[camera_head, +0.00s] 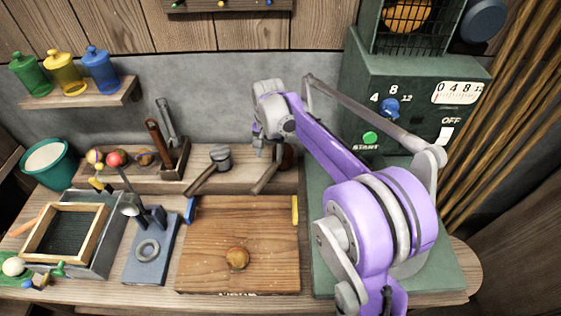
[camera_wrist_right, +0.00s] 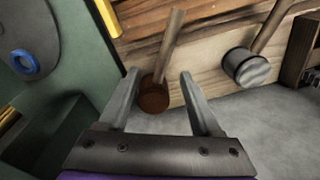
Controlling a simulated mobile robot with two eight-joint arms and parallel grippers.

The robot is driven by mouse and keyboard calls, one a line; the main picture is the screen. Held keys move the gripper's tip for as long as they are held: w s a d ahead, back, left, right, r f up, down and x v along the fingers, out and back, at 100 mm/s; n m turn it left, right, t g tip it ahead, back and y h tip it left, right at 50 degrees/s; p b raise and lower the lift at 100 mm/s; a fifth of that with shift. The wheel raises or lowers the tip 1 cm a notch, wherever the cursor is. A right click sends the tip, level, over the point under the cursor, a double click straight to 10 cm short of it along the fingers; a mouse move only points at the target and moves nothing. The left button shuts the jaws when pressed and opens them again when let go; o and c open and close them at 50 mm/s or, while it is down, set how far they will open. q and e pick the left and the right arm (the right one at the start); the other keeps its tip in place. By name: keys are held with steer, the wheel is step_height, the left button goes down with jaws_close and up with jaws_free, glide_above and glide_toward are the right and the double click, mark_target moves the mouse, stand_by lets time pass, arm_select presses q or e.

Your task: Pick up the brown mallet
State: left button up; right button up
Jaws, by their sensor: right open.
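The brown mallet (camera_head: 286,158) rests on the wooden shelf at the back of the bench, its handle angled toward the front left. My right gripper partly hides its head in the head view. In the right wrist view the round dark-brown mallet head (camera_wrist_right: 153,98) and its lighter handle (camera_wrist_right: 172,45) show between my right gripper's two fingers (camera_wrist_right: 160,74). The fingers are open, with gaps on both sides of the mallet. In the head view my right gripper (camera_head: 266,150) is over the shelf at the mallet. My left gripper is not in view.
A grey-headed mallet (camera_head: 220,157) lies on the shelf to the left; it also shows in the wrist view (camera_wrist_right: 247,68). A wooden board (camera_head: 215,240) with a round brown piece (camera_head: 237,258) is in front. A green machine (camera_head: 400,110) stands to the right.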

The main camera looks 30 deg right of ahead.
mark_target(274, 165)
steer(key=shift+m+g, duration=0.4)
steer(key=shift+m, duration=0.5)
steer(key=w+d+f, duration=0.1)
steer(key=w+d, duration=0.1)
steer(key=w+d+f, duration=0.1)
steer(key=w, duration=0.1)
steer(key=shift+f, duration=0.3)
step_height(274, 165, down, 5)
steer(key=shift+r, duration=0.2)
steer(key=shift+d+f, duration=0.15)
steer(key=shift+f, duration=1.4)
steer(key=shift+d+f, duration=0.15)
steer(key=shift+f, duration=1.4)
steer(key=shift+c, duration=0.3)
jaws_close()
